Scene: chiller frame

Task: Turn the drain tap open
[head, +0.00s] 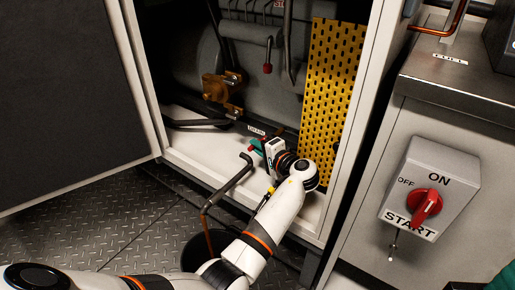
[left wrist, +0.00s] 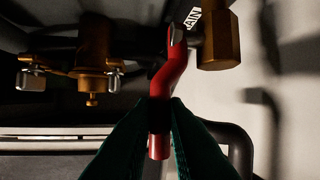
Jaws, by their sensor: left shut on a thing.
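The drain tap has a red lever handle (left wrist: 172,75), bent near its middle, in the left wrist view. Its upper end meets a bolt beside a brass fitting (left wrist: 220,40). My left gripper (left wrist: 160,110) has its green fingers on both sides of the handle's lower part and is shut on it. In the head view, my left gripper (head: 258,147) reaches into the cabinet's bottom, just below the drain label (head: 257,130). There the gripper and wrist hide the tap handle. My right gripper is not in view.
A dark bent pipe (head: 228,184) runs out past the cabinet sill to a dark round opening (head: 196,254). A yellow perforated panel (head: 333,90) stands right of my wrist. Brass valves (head: 218,88) sit behind. The cabinet door (head: 70,90) hangs open left; a switch box (head: 430,185) is right.

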